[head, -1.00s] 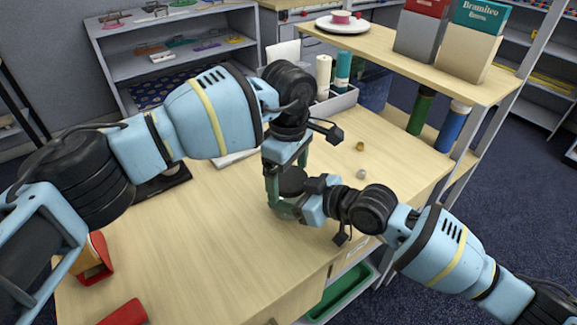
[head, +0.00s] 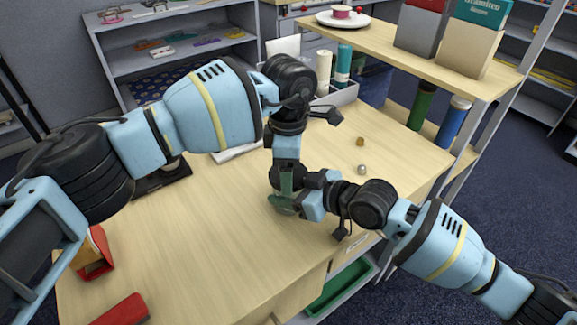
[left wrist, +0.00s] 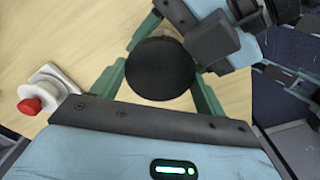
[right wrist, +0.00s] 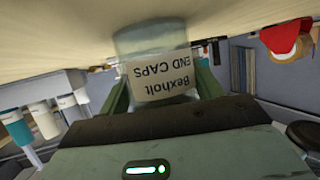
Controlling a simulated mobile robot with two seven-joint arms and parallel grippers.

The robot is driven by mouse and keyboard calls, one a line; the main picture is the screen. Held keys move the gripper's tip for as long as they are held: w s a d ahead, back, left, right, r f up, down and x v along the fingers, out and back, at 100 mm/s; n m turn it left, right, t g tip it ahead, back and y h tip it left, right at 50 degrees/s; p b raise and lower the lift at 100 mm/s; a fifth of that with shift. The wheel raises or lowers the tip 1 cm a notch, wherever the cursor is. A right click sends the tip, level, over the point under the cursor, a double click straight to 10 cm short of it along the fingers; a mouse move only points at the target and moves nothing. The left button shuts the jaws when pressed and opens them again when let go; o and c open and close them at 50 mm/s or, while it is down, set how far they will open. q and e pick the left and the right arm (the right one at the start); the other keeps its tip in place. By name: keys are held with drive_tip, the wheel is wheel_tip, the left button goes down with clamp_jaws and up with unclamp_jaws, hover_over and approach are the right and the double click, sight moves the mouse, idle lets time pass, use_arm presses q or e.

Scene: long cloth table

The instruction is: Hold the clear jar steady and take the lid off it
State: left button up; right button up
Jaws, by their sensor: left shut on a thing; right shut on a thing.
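The clear jar (right wrist: 152,42) stands on the table (head: 200,240). The round black lid (left wrist: 160,68) shows from above in the left wrist view. My left gripper (head: 287,184) points down over the jar, its green fingers shut on the lid. In the head view the grippers hide most of jar and lid, so I cannot tell whether they touch.
A brass-coloured piece (head: 360,142) and a small silvery ball (head: 362,169) lie right of the grippers. A red-and-orange object (head: 97,255) and a red box (head: 124,311) are at front left. Open table lies between.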

use_arm(q)
drive_tip(key=shift+n, duration=0.5)
drive_tip(key=shift+r, duration=0.2)
drive_tip(key=shift+r, duration=0.95)
drive_tip(key=shift+r, duration=2)
use_arm(e)
drive_tip(key=o, duration=2)
drive_tip(key=shift+c, duration=0.2)
